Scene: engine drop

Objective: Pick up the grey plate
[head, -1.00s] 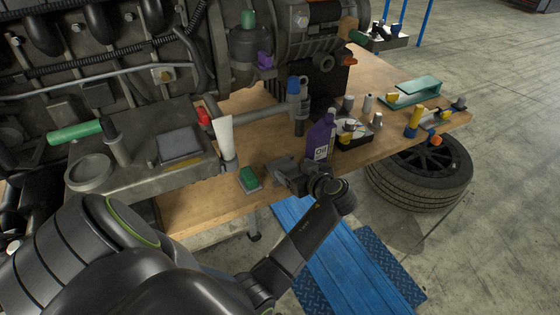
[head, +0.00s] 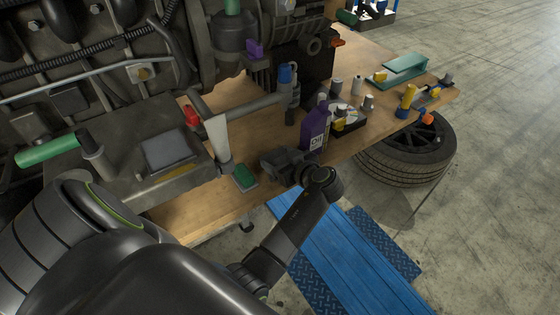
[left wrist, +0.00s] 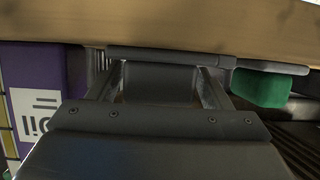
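A flat, square grey plate (head: 168,152) lies on the dark flat ledge at the front of the engine, at the left in the head view. My left gripper (head: 272,160) is well to the right of it, by the bench's front edge, between the purple oil bottle (head: 314,128) and a green-topped block (head: 244,177). In the left wrist view the two fingers of my left gripper (left wrist: 162,80) stand apart. A dark bar lies across beyond their tips; I see nothing clearly held. The plate does not show there. My right gripper is not in view.
The engine (head: 90,60) fills the left and back. A white tube (head: 218,138) stands between plate and gripper. A green-handled tool (head: 55,148) lies left of the plate. Small parts and a teal stand (head: 400,68) are on the bench at right.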

